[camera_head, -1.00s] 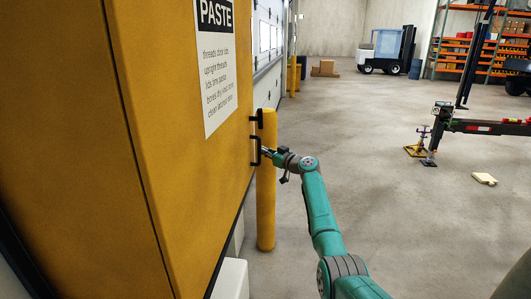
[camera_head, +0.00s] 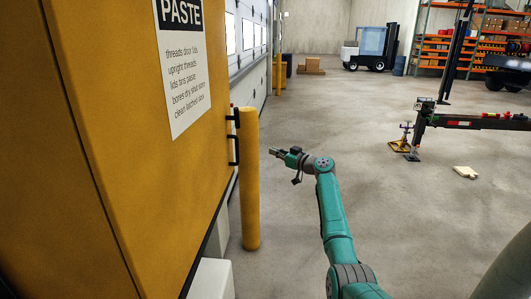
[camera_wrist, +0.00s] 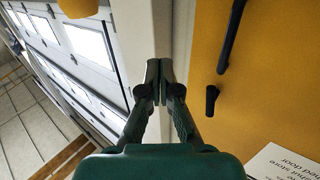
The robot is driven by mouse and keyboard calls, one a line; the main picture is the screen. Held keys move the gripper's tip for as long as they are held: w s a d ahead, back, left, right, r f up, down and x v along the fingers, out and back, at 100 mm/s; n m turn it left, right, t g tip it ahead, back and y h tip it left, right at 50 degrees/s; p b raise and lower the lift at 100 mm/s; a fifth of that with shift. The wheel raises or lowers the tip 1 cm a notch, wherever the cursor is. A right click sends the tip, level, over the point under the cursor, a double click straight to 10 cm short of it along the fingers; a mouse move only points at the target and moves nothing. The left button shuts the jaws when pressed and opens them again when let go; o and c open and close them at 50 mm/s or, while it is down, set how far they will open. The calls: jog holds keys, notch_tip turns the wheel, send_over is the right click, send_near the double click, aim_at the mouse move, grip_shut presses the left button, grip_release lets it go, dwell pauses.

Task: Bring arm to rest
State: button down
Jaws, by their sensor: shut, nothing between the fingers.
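My gripper (camera_head: 274,151) is at the end of the teal arm, held out over open floor to the right of the yellow cabinet. In the wrist view my gripper (camera_wrist: 159,70) has its two fingers together with nothing between them. The yellow cabinet (camera_head: 150,190) fills the left of the head view, its door shut. Its black handle (camera_head: 234,136) is left of my gripper, with a clear gap between them. In the wrist view the cabinet (camera_wrist: 265,90) and its black handle (camera_wrist: 211,98) are to the right of the fingers, not touching them.
A yellow bollard (camera_head: 250,190) stands between the cabinet and my arm. A trailer frame (camera_head: 470,121) on a jack stand (camera_head: 405,138) is at the right. A pale block (camera_head: 465,172) lies on the floor. The middle floor is clear.

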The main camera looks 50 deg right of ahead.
jog(key=shift+s+d, duration=0.3)
jog(key=shift+s, duration=0.1)
